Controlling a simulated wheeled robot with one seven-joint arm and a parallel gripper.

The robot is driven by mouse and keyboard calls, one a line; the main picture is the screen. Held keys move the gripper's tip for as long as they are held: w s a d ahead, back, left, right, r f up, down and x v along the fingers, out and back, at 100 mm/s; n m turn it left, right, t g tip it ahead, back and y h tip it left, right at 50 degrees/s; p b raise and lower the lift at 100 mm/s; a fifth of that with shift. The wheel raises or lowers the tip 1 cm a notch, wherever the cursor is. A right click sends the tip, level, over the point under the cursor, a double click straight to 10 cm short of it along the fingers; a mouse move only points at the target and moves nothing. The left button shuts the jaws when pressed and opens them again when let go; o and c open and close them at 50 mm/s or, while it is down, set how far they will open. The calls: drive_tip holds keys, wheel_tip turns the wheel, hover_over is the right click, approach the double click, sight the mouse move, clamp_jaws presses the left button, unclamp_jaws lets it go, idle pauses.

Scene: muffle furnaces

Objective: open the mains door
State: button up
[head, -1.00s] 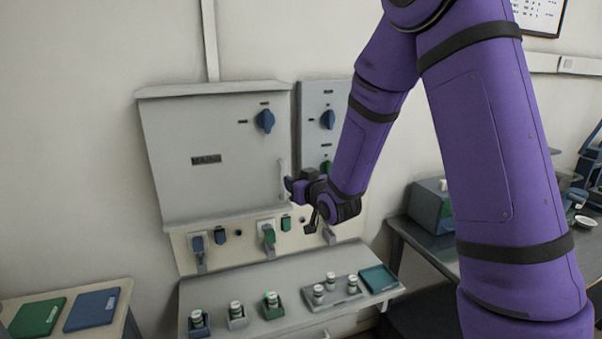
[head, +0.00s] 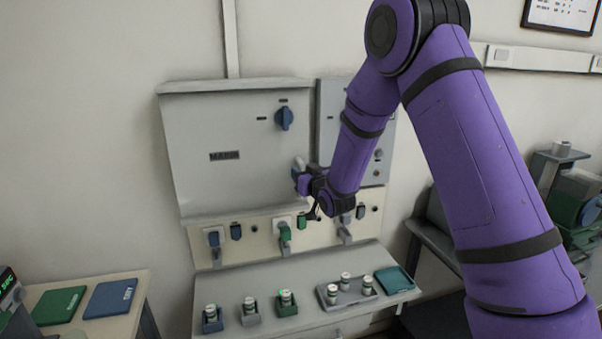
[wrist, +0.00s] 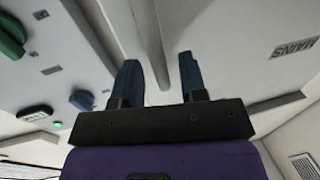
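The mains door (head: 235,180) is the large grey front of the wall cabinet, marked MAINS, with a blue rotary knob (head: 284,118) at its upper right. It looks shut in the head view. Its upright bar handle (head: 298,162) is at the right edge, mostly hidden by my gripper (head: 299,177). In the wrist view the handle (wrist: 152,45) runs between the two teal fingers of my gripper (wrist: 158,78). The fingers are apart, one on each side of the bar, with visible gaps; whether either touches it is unclear.
A second grey panel (head: 327,110) with knobs adjoins on the right, partly behind my arm. Below are switches and plugs on a cream strip (head: 262,235), then a shelf (head: 240,333) with several small jars in holders. Wall left of the cabinet is clear.

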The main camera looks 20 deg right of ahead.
drive_tip(key=shift+w+a, duration=0.15)
drive_tip(key=shift+w, duration=0.5)
clamp_jaws()
drive_tip(key=shift+s, duration=0.1)
